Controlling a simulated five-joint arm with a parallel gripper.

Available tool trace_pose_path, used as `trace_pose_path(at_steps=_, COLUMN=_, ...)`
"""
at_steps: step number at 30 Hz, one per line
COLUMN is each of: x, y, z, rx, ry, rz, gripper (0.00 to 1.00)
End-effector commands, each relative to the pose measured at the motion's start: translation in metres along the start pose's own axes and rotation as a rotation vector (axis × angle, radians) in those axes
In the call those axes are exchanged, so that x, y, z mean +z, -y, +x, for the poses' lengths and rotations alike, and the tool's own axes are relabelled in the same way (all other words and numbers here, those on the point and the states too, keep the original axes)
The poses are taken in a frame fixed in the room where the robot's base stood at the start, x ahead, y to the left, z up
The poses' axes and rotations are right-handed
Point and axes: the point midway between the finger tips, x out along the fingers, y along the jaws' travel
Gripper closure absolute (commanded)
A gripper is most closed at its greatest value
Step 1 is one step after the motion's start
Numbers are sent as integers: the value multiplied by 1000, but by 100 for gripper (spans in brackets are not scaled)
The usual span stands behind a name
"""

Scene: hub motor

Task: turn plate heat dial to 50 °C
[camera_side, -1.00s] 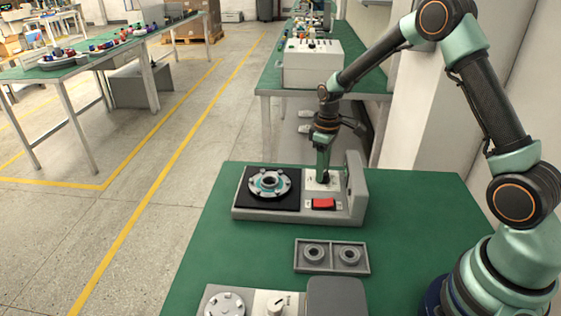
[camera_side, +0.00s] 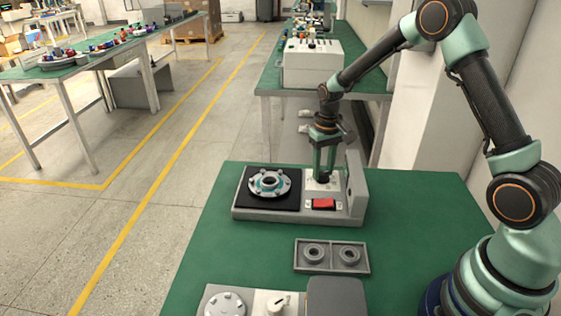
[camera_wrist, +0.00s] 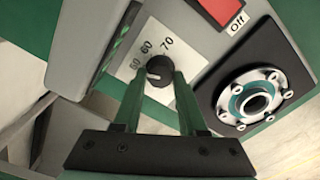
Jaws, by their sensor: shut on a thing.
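The heat dial is a black knob (camera_wrist: 160,70) on a white scale plate (camera_wrist: 182,48), marked with numbers including 60 and 70. My gripper (camera_wrist: 159,76) points down over the dial, its two green fingers shut on opposite sides of the knob. In the side view my gripper (camera_side: 323,178) stands over the control panel of the heating plate, and the fingers hide most of the knob. I cannot make out for certain which number the knob points to. The black hot plate (camera_side: 243,194) carries a round metal hub with bolts (camera_side: 269,183).
A red switch (camera_side: 323,203) sits just in front of the dial, and a grey upright housing (camera_side: 355,190) stands right beside it. A grey tray (camera_side: 332,270) with two rings lies nearer. Another device with a white knob (camera_side: 278,304) is at the front edge.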

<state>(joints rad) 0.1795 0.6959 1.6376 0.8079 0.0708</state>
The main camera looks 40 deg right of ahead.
Motion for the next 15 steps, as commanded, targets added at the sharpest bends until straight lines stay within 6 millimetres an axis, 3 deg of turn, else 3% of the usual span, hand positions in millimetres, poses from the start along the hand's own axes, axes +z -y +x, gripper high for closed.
trace_pose_path(at_steps=14, x=0, y=0, z=-2, rx=0, ry=2, rz=12, gripper=100)
trace_pose_path(at_steps=15, x=0, y=0, z=-1, rx=0, ry=2, rz=12, gripper=44)
